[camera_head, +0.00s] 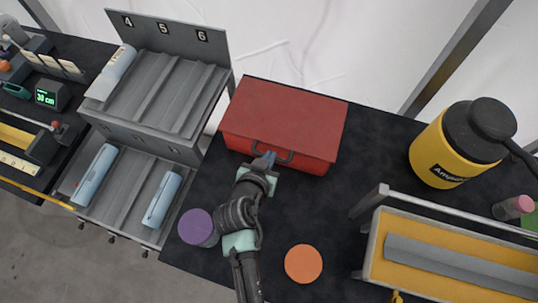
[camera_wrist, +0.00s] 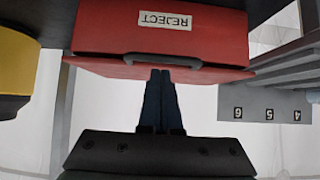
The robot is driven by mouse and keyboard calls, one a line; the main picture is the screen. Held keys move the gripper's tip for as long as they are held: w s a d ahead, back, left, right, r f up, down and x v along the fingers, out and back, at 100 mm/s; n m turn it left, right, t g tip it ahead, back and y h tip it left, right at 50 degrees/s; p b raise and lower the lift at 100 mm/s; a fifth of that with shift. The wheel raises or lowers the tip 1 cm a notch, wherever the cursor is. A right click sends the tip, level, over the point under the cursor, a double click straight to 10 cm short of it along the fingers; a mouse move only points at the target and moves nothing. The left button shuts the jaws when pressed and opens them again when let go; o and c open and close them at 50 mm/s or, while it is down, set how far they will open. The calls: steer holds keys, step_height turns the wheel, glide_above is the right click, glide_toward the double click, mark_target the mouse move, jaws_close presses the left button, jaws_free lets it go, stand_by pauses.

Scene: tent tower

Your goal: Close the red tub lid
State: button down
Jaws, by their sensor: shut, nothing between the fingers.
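The red tub (camera_head: 322,167) stands on the dark bench with its red lid (camera_head: 290,112) lying over its top. I see no clear gap between lid and tub. A dark handle (camera_head: 285,158) is at the front edge. In the wrist view the tub (camera_wrist: 110,27) appears upside down, with a white REJECT label on its front and the handle (camera_wrist: 135,58) across the lid's edge. My gripper (camera_head: 267,157) is at the front of the tub, close to the handle. Its fingers (camera_wrist: 160,74) are together and empty. I cannot tell whether they touch the lid or handle.
A grey sloped rack (camera_head: 150,100) with pale blue cylinders stands left. A purple-topped round object (camera_head: 195,227) is beside my arm, and an orange disc (camera_head: 303,263) lies right of it. A yellow jug (camera_head: 440,155) and a yellow-lined tray (camera_head: 405,268) are at right.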

steer(key=shift+f, duration=0.1)
steer(key=shift+s+f+b, duration=0.15)
steer(key=shift+f+b, duration=0.35)
steer(key=shift+b, duration=0.1)
steer(key=shift+s+f+b, duration=0.15)
steer(key=shift+f+b, duration=0.35)
steer(key=shift+b, duration=0.1)
